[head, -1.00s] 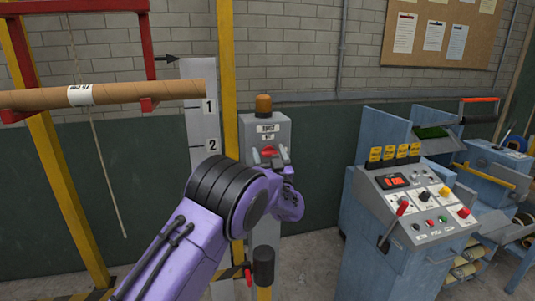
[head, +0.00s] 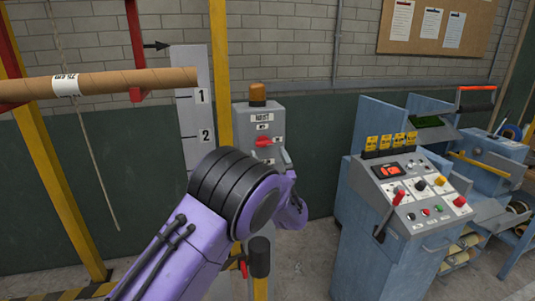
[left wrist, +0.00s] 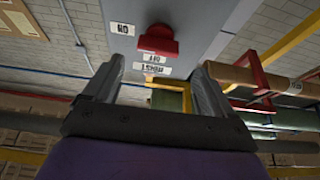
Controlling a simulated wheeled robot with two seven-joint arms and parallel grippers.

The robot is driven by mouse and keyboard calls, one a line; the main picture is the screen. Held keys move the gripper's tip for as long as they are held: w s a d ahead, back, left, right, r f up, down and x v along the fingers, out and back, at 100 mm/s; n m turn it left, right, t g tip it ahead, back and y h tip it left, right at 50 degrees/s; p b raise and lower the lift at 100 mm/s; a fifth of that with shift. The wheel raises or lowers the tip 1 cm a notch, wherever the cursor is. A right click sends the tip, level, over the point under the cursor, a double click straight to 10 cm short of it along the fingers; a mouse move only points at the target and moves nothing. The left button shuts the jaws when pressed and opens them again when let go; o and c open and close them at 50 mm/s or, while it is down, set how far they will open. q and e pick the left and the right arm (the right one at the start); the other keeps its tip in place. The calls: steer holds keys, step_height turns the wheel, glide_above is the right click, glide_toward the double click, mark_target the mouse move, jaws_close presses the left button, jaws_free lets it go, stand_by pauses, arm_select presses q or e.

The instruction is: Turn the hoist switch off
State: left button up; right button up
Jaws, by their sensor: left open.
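The hoist switch is a grey box (head: 246,150) with an amber lamp (head: 257,94) on top and a red rotary knob (head: 264,141) on its front. The knob's bar lies about level. It also shows in the left wrist view (left wrist: 158,42), where the picture is upside down, with an ON label (left wrist: 122,28) to one side and OFF (left wrist: 155,58) and HOIST labels by it. My left gripper (head: 287,157) is open and empty, just below and right of the knob in the head view. The knob lies beyond its fingertips (left wrist: 158,72), apart from them. My right gripper is not in view.
A blue control console (head: 400,205) with levers and buttons stands to the right. A cardboard tube (head: 130,81) hangs in red hooks at left. A yellow post (head: 220,75) rises beside the box. Bare floor lies between the box and console.

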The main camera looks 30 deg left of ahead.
arm_select(q)
steer(key=v, duration=0.6)
steer(key=shift+s+d+f, duration=0.2)
steer(key=shift+d+f, duration=0.05)
steer(key=shift+d, duration=0.05)
stand_by(0.4)
steer(key=s+d+r+p, duration=0.1)
steer(key=s+d+r, duration=0.2)
steer(key=s+r, duration=0.3)
steer(key=s+d+r+p, duration=0.1)
steer(key=s+d+r, duration=0.2)
steer(key=s+r, duration=0.3)
steer(key=shift+s+d+r, duration=0.2)
steer(key=shift+d+r, duration=0.15)
steer(key=shift+r, duration=0.15)
